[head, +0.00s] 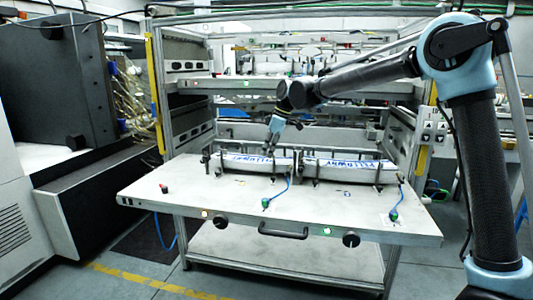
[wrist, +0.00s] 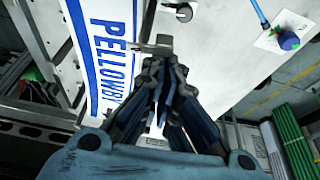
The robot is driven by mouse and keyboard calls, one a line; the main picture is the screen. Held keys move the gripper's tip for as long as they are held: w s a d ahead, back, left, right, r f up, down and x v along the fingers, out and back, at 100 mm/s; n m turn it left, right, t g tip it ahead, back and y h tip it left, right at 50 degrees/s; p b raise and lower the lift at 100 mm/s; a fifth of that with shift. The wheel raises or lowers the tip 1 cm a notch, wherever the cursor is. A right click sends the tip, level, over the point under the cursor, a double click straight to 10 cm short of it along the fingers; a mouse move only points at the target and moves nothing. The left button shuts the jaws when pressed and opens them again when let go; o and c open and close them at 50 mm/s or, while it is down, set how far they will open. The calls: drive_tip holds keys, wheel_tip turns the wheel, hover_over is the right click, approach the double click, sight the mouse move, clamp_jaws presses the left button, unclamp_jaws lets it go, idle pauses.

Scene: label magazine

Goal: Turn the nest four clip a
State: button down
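A white magazine drawer (head: 240,208) is pulled out. Two label stacks with blue print lie end to end along its back, a left stack (head: 240,162) and a right stack (head: 345,172). My gripper (head: 270,148) points down at the left stack. In the wrist view my gripper (wrist: 163,68) has its fingertips close together at a small grey metal clip (wrist: 152,48) beside the stack's edge. Whether the fingers hold the clip is unclear. No nest number is readable.
A second shelf (head: 230,86) of the rack is above the drawer. A black handle (head: 283,232) is on the front edge. The drawer's front surface is mostly clear.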

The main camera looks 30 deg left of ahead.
wheel_tip(320, 180, up, 9)
drive_tip(key=w+d+r+m+t, duration=0.1)
drive_tip(key=w+d+m, duration=0.2)
drive_tip(key=d, duration=0.8)
drive_tip(key=w+d+m+t, duration=0.15)
drive_tip(key=w+d, duration=0.25)
drive_tip(key=d, duration=0.7)
drive_tip(key=s+d+f+m+h, duration=0.1)
drive_tip(key=d+f+m, duration=0.15)
drive_tip(key=d, duration=0.85)
drive_tip(key=s+d+f+m, duration=0.1)
drive_tip(key=d+m, duration=0.2)
drive_tip(key=d, duration=0.8)
drive_tip(key=s+d+f+m+h, duration=0.1)
drive_tip(key=s+d+f+m, duration=0.25)
drive_tip(key=d, duration=0.45)
drive_tip(key=s+d+f+m, duration=0.2)
drive_tip(key=s+d+f, duration=0.3)
drive_tip(key=d, duration=0.3)
drive_tip(key=s+d+f+m+t+h, duration=0.1)
drive_tip(key=s+d+f+m, duration=0.5)
drive_tip(key=s+d+f, duration=0.4)
wheel_tip(320, 180, down, 4)
drive_tip(key=shift+s+r+h, duration=0.1)
drive_tip(key=shift+s+h, duration=0.3)
drive_tip(key=shift+s, duration=0.3)
